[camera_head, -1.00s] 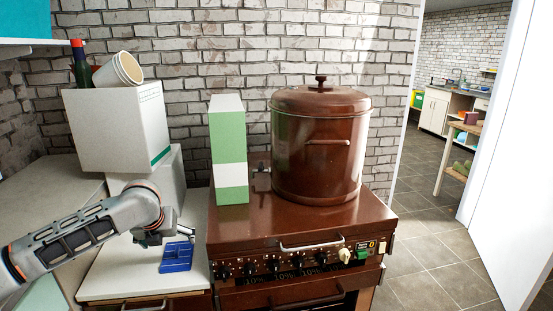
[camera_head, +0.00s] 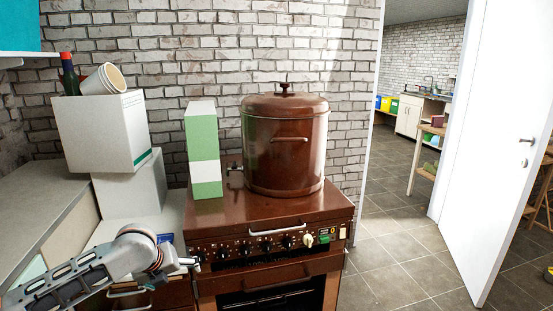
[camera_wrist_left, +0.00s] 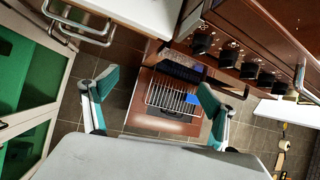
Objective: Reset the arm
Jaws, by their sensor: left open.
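My left gripper (camera_head: 186,266) is low in front of the brown stove's left front edge, at the end of my grey arm. In the left wrist view its two teal fingers (camera_wrist_left: 150,85) stand wide apart with nothing between them that I can see held. The brown stove (camera_head: 270,209) stands to its right, with a row of black knobs. A blue object (camera_head: 164,238) lies on the white counter (camera_head: 110,232) behind my arm, mostly hidden. My right gripper does not show.
A large brown pot (camera_head: 284,150) and a green and white box (camera_head: 204,150) stand on the stove. White boxes (camera_head: 102,130) are stacked on the left. In the wrist view, stove knobs (camera_wrist_left: 225,55) and a wire rack (camera_wrist_left: 170,98) are near. Open floor (camera_head: 400,260) lies right.

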